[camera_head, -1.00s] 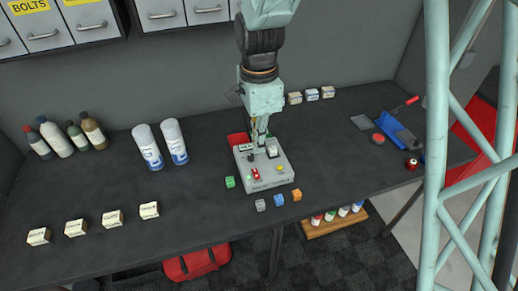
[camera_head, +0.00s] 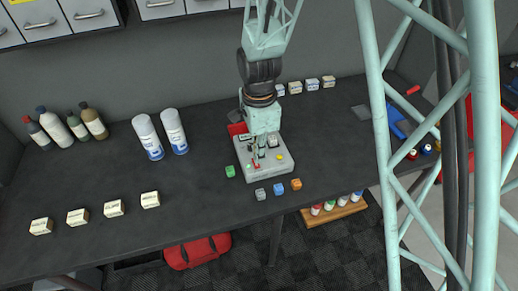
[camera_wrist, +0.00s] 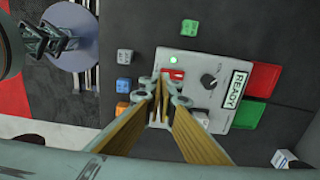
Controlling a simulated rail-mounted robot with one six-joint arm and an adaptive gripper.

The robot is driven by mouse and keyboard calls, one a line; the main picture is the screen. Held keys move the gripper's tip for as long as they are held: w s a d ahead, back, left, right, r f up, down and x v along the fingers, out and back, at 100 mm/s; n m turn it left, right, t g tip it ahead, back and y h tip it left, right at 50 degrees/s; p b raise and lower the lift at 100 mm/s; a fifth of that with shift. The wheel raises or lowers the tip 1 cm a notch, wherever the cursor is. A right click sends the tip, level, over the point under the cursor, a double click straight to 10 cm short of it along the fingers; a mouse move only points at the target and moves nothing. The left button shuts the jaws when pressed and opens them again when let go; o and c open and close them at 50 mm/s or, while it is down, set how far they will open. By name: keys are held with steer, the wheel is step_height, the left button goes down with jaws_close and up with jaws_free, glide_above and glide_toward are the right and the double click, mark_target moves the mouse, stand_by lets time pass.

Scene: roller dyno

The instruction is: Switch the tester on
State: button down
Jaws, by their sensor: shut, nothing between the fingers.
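The tester is a pale grey box (camera_head: 282,165) on the dark bench, upright, with a panel of controls on top. In the wrist view its panel (camera_wrist: 190,57) carries a red switch (camera_wrist: 176,75), a bright green lamp (camera_wrist: 172,60), a dark knob (camera_wrist: 208,80) and a READY label (camera_wrist: 236,88). My gripper (camera_head: 256,161) is shut and empty, pointing down over the panel. In the wrist view my fingertips (camera_wrist: 164,88) are close beside the red switch; I cannot tell whether they touch it. The fingers hide part of the panel.
Green (camera_head: 230,171), grey (camera_head: 260,194), blue (camera_head: 278,189) and orange (camera_head: 296,184) cubes lie close around the box. The bench between is clear.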

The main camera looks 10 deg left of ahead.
mark_target(259, 170)
steer(key=shift+f, duration=1.65)
steer(key=shift+f, duration=0.15)
steer(key=shift+s+d+f+b, duration=0.1)
steer(key=shift+f+b, duration=0.25)
steer(key=shift+b, duration=0.25)
steer(key=shift+r, duration=0.35)
steer(key=shift+r+p, duration=0.35)
steer(key=shift+r, duration=0.2)
